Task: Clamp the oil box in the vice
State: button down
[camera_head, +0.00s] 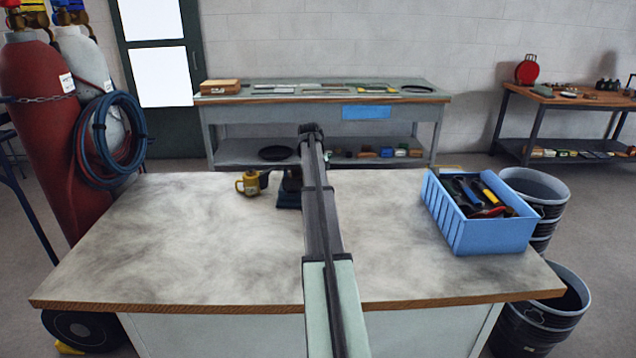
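A small brass-yellow pot with a loop on its left side (249,184), which looks like the oil box, is near the back edge of the workbench (190,250). A dark blue vice (288,192) stands just right of it, partly hidden behind my arm. A small dark part shows between the two. I cannot tell whether it belongs to the vice or whether the pot touches it. My arm runs from the bottom middle over the bench to a dark joint above the back edge. My gripper is not visible; the arm hides what lies behind it.
A blue crate (490,238) of hand tools stands at the bench's right side. Black buckets (540,318) stand on the floor beyond it. Gas cylinders (40,130) with coiled hoses stand at the left. A second bench (225,115) is behind. The bench's left and front are clear.

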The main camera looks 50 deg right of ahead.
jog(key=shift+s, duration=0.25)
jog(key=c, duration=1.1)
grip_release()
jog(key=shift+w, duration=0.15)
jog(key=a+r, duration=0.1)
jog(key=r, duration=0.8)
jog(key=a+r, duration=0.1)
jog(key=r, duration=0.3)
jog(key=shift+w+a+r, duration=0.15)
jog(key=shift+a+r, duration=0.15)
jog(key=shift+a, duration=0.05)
